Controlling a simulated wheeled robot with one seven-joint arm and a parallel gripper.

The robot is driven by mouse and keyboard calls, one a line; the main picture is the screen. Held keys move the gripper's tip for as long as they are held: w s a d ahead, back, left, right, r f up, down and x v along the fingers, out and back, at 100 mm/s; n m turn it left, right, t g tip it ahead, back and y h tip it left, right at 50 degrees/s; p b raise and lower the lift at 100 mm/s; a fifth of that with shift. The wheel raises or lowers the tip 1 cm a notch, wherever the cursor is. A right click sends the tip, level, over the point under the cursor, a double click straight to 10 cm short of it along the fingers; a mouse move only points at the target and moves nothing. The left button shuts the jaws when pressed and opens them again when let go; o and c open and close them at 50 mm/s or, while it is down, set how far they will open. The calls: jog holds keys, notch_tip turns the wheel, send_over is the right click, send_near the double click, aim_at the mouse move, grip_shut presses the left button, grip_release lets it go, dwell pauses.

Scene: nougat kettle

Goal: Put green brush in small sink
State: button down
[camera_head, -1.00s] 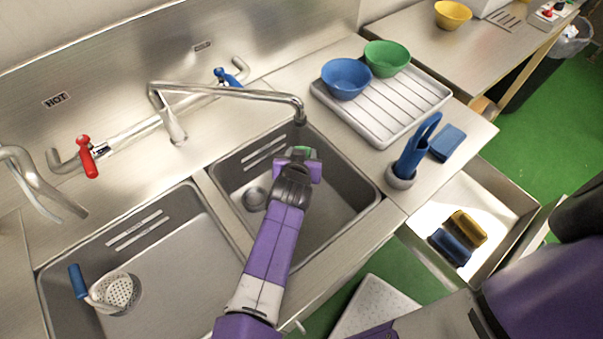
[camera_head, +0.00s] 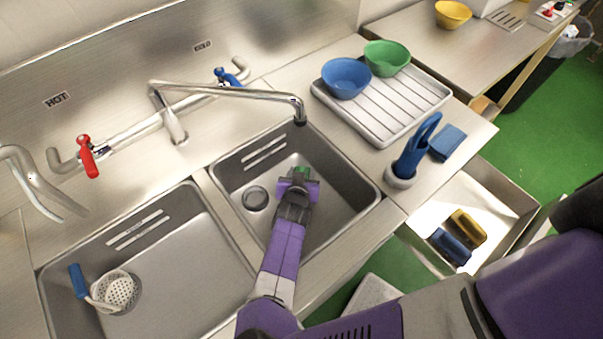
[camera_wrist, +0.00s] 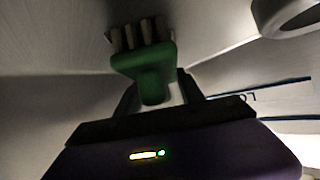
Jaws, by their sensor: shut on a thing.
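The green brush (camera_wrist: 143,66) shows in the wrist view, with pale bristles at its far end. My gripper (camera_wrist: 160,98) is shut on it. In the head view only a small green part of the brush (camera_head: 301,170) shows past my gripper (camera_head: 298,181); the rest is hidden. My gripper is inside the outline of the small sink (camera_head: 343,190), the right-hand basin, right of its drain. I cannot tell whether the brush touches the sink floor.
The large sink (camera_head: 180,270) on the left holds a strainer with a blue handle (camera_head: 78,281). A faucet spout (camera_head: 230,90) reaches over the small sink's back edge. A drying rack (camera_head: 405,105) with two bowls and a holder (camera_head: 400,180) with blue tools stand to the right.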

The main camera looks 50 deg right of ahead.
jog(key=shift+f, duration=0.1)
jog(key=c, duration=0.7)
grip_release()
jog(key=shift+b+v, duration=0.4)
jog(key=shift+v, duration=3.4)
